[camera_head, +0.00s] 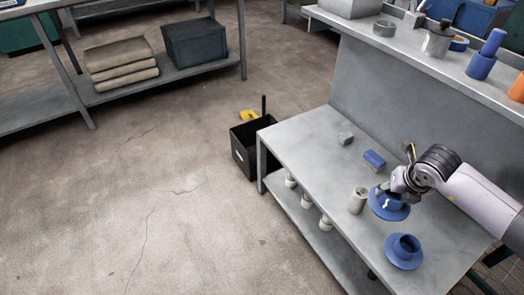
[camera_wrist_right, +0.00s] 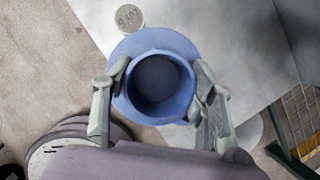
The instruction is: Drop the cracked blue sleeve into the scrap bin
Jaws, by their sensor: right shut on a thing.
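My right gripper (camera_head: 390,190) is shut on a blue flanged sleeve (camera_head: 386,210), with a finger on either side of its round collar. In the right wrist view the held sleeve (camera_wrist_right: 158,48) shows its open bore and wide flange between the fingers. It appears to be just above the bench top; I cannot make out a crack. A second blue flanged sleeve (camera_head: 404,251) stands on the bench, nearer the front. A black open bin (camera_head: 244,158) stands on the floor beside the bench's left end, with something yellow at its rim. My left gripper is out of view.
The grey bench (camera_head: 300,140) also carries a pale cylinder (camera_head: 358,200), a blue block (camera_head: 374,159) and a small grey block (camera_head: 345,139). A raised shelf (camera_head: 400,46) with several parts runs behind. Floor left of the bin is clear.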

